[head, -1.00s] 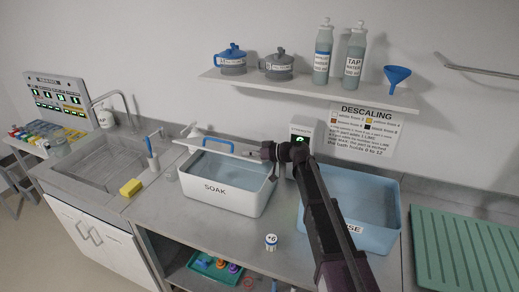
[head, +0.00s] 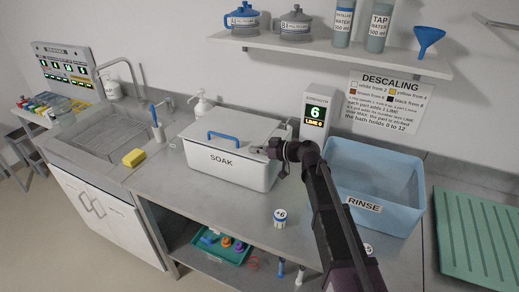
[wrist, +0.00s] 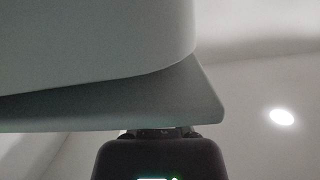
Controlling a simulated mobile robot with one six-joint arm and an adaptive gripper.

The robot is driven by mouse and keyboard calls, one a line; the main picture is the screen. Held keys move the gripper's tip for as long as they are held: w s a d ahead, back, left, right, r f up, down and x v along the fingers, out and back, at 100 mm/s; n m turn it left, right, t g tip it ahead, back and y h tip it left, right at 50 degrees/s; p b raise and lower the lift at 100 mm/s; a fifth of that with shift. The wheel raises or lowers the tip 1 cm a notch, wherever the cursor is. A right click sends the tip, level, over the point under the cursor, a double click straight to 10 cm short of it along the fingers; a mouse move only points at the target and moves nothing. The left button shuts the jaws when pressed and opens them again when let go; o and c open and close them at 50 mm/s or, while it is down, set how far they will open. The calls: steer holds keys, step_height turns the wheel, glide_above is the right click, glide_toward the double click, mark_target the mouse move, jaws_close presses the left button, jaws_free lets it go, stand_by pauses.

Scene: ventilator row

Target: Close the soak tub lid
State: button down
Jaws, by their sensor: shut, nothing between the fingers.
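The white soak tub (head: 222,170), labelled SOAK, stands on the steel counter. Its pale lid (head: 208,147) with a blue handle (head: 224,136) lies across the top and hides the inside. No gap shows between lid and rim in the head view, though the right end is partly covered by my arm. My gripper (head: 260,150) is shut and empty, at the right part of the lid, on or just above it; contact is unclear. In the wrist view, a large pale surface (wrist: 90,45) fills the upper left, close to my gripper (wrist: 160,132).
A display unit (head: 317,112) reading 6 stands behind my arm. The blue rinse tub (head: 370,170) is to the right, partly behind my arm. A small jar (head: 280,217) marked +6 stands in front. A white pump bottle (head: 201,104) stands behind the soak tub.

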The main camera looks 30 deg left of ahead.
steer(key=shift+s+f+b, duration=0.1)
steer(key=shift+f+b, duration=0.25)
steer(key=shift+f, duration=0.2)
steer(key=shift+s+a+f, duration=0.1)
steer(key=shift+s+f, duration=0.05)
steer(key=shift+r, duration=0.2)
stand_by(0.5)
steer(key=shift+r+p, duration=0.8)
steer(key=shift+p, duration=0.1)
